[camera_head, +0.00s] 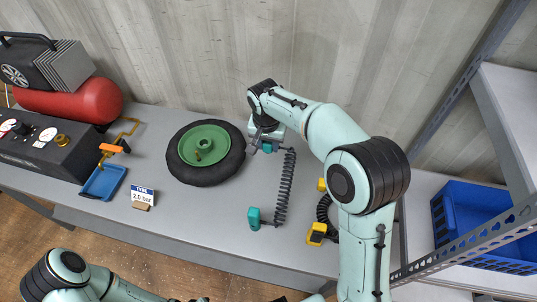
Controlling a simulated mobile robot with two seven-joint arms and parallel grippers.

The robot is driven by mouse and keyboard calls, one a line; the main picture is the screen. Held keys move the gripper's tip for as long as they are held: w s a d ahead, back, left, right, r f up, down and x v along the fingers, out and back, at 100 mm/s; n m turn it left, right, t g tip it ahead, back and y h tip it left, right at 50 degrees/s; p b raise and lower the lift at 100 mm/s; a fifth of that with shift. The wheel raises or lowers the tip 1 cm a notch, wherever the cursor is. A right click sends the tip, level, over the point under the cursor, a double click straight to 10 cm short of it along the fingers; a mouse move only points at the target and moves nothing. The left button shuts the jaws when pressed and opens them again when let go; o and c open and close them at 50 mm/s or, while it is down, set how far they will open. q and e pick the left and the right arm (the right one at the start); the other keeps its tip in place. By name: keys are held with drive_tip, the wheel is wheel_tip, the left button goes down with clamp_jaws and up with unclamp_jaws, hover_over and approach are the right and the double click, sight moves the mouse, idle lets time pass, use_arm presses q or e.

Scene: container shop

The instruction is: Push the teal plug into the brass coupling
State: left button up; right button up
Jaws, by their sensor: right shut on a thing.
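My right gripper (264,142) is over the back of the bench, just right of the tyre, and is shut on a small teal plug (268,148) at the upper end of a black coiled hose (286,185). The gripper partly hides this plug. Another teal fitting (253,218) at the hose's lower end lies on the bench. A brass coupling (62,140) shows on the black gauge panel (40,150) at the far left, well apart from the held plug. My left arm enters at the lower left; its gripper is outside the picture.
A tyre with a green hub (205,153) lies between the gripper and the panel. A red compressor tank (75,100), an orange-handled brass pipe (125,130), a blue tray (103,182) and a tyre sign (142,197) stand left. A yellow-ended hose (316,233) lies right, near a blue crate (480,222).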

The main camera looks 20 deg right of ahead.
drive_tip(key=shift+r, duration=1.95)
drive_tip(key=s+a+f+n, duration=0.2)
drive_tip(key=f+n, duration=0.1)
drive_tip(key=f, duration=0.3)
drive_tip(key=s+a+f+n+y, duration=0.1)
drive_tip(key=s+a+f+n, duration=0.1)
drive_tip(key=f+n, duration=0.2)
wheel_tip(320, 180, down, 2)
drive_tip(key=shift+s+f, duration=0.1)
drive_tip(key=shift+s, duration=0.1)
drive_tip(key=shift+a, duration=0.1)
